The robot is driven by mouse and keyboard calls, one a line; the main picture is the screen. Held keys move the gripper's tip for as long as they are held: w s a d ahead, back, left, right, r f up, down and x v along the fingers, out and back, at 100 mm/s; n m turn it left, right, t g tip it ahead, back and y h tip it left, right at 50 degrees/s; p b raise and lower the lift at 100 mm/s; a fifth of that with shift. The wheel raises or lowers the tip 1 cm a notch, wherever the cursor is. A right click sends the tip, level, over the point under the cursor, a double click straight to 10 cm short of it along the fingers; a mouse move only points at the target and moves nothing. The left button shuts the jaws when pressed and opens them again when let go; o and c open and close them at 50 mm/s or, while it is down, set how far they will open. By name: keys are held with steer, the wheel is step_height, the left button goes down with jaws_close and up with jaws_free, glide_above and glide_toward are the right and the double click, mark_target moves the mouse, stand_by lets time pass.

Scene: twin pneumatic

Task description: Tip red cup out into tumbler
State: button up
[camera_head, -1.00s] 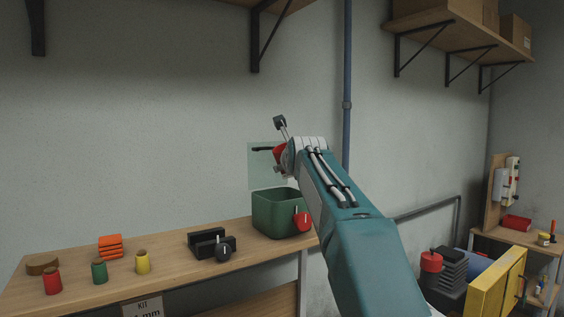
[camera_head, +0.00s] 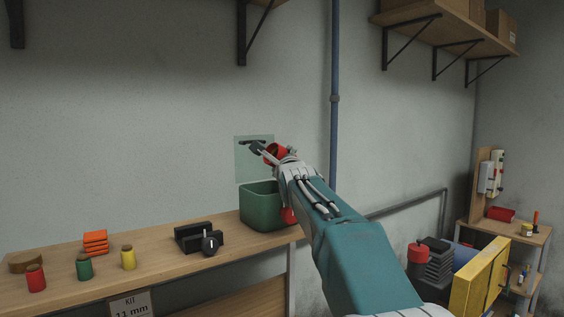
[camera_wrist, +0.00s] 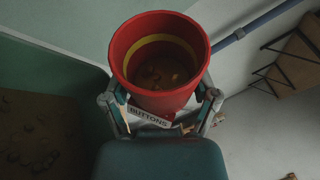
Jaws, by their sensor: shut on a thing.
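The red cup (camera_wrist: 157,92) has a yellow band inside, a few small brownish pieces at its bottom and a "BUTTONS" label below it. My gripper (camera_wrist: 160,110) is shut around the cup, with a finger on each side. In the head view the cup (camera_head: 277,151) is held above the green tub, partly hidden by my wrist, and looks tilted. The green open-topped tub (camera_head: 262,208), the only thing here that looks like the tumbler, stands at the bench's right end. Its rim is beside the cup in the wrist view, and its brown, lumpy inside shows at left.
The wooden bench (camera_head: 150,273) carries a black device (camera_head: 199,238) and red, green and yellow jars (camera_head: 128,258) left of the tub. A blue pipe (camera_head: 335,100) runs up the wall behind my arm. A yellow panel (camera_head: 480,283) stands at right.

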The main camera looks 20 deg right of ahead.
steer(key=shift+d+f+n+t, duration=0.2)
steer(key=shift+n+t, duration=0.1)
steer(key=shift+n, duration=0.3)
steer(key=n+t, duration=0.1)
steer(key=n, duration=0.1)
steer(key=n+y, duration=0.1)
steer(key=a+r+n+t, duration=0.1)
steer(key=n, duration=0.1)
steer(key=shift+s+n+t+y, duration=0.15)
steer(key=shift+n+t+y, duration=0.15)
steer(key=n+y, duration=0.1)
steer(key=n, duration=0.1)
steer(key=n+t+y, duration=0.1)
steer(key=a+n+y, duration=0.1)
steer(key=n, duration=0.1)
steer(key=shift+s+r+n, duration=0.1)
steer(key=shift+r+n, duration=0.2)
steer(key=shift+r, duration=0.05)
stand_by(1.2)
steer(key=shift+r, duration=2.55)
steer(key=shift+s, duration=0.1)
